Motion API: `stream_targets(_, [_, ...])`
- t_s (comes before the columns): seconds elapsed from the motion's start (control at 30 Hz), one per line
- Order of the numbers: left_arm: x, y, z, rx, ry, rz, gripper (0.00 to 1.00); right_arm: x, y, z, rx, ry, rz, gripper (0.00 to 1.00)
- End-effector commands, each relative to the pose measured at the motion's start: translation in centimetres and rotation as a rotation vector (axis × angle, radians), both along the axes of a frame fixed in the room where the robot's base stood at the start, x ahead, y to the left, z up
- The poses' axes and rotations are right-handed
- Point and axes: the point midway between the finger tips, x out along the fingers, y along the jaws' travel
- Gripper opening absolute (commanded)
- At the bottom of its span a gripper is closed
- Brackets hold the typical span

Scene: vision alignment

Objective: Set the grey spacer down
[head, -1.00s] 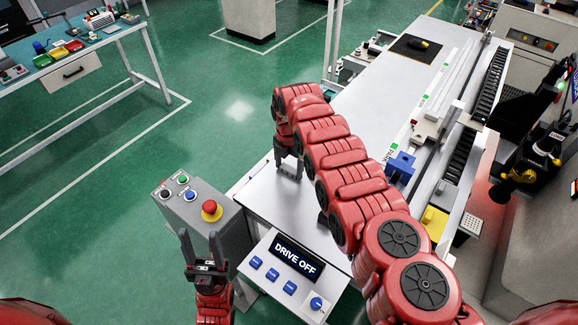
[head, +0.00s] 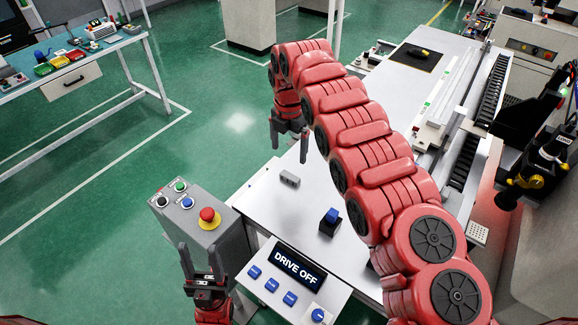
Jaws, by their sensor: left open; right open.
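The grey spacer (head: 290,180) is a small block with dark holes in its side. It rests on the light worktop (head: 262,201) near its left edge. My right gripper (head: 290,150) is open and empty, its fingers pointing down just above and behind the spacer, apart from it in the picture. My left gripper (head: 201,252) is open and empty at the lower left, fingers pointing up, in front of the grey button box.
A blue-topped block on a dark base (head: 330,220) stands right of the spacer. The button box (head: 200,222) has a red knob. The DRIVE OFF panel (head: 297,268) is at the front. My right arm hides part of the worktop and rail.

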Motion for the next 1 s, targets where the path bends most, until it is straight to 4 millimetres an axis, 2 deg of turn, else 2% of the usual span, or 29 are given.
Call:
stream_targets(0.3, [0.0,0.0,-0.9,0.0,0.0,0.0,0.5,0.0,0.0,1.8,-0.001,-0.001,0.0,1.0])
stream_targets(0.77, [0.0,0.0,-0.9,0.0,0.0,0.0,0.5,-0.1,-0.1,2.0,-0.002,0.001,-0.001,1.0])
stream_targets(0.87, [0.0,0.0,-0.4,0.0,0.0,0.0,0.5,-0.1,-0.1,2.5,-0.002,0.001,-0.001,1.0])
stream_targets(1.0, [0.0,0.0,2.2,0.0,0.0,0.0,0.5,-0.1,-0.1,5.0,-0.001,0.001,-0.001,1.0])
